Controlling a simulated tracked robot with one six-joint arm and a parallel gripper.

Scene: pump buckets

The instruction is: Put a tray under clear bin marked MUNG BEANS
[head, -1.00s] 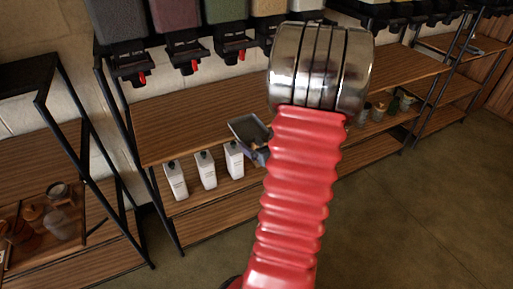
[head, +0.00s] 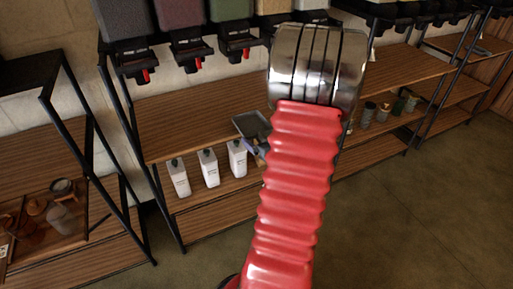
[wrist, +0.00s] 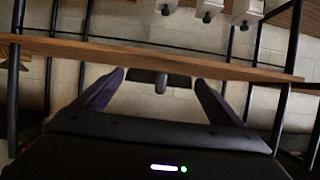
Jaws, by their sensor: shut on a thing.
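A small dark grey tray (head: 250,124) appears at the front edge of the wooden shelf under the bins. My gripper (head: 257,150) is shut on it from the front, mostly hidden behind my red arm. In the wrist view, the gripper's two fingers (wrist: 158,88) reach toward the dark tray (wrist: 143,76) at the shelf edge. I cannot tell whether the tray touches the shelf. Several clear bins hang above, including a green-filled bin (head: 229,9), a maroon-filled bin (head: 182,13) and a tan-filled bin (head: 272,6). No bin label is readable, so the MUNG BEANS bin cannot be told.
The wooden shelf (head: 190,110) is bare left of the tray. White bottles (head: 209,168) stand on the shelf below. Black dispensers with red levers (head: 247,52) hang under the bins. A black-framed rack (head: 75,130) stands at left. Jars (head: 383,112) sit at right.

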